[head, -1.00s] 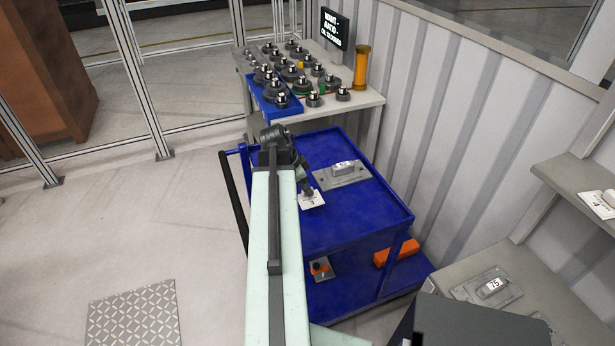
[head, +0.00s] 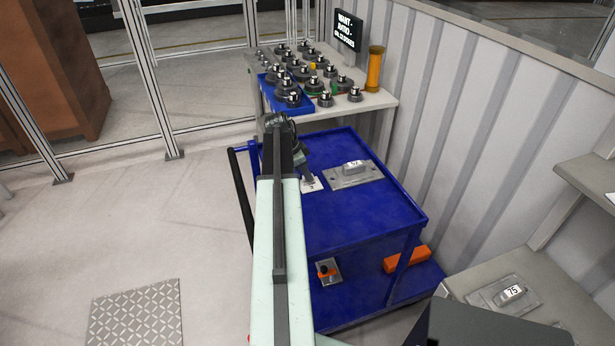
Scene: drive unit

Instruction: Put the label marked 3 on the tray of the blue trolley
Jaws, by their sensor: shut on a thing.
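The blue trolley (head: 370,222) stands in the middle of the head view, with a raised-rim top tray and a lower shelf. My gripper (head: 308,176) is over the left part of the top tray, shut on a small white label (head: 312,185). A dark mark shows on the label, too small to read surely. I cannot tell whether the label touches the tray. My arm hides part of the trolley's left side.
A grey plate with a marked block (head: 354,174) lies on the tray, right of the label. The lower shelf holds an orange block (head: 407,259) and a small grey device (head: 327,271). A bench with several dark metal parts (head: 303,73) stands behind. A block marked 75 (head: 511,293) is at right.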

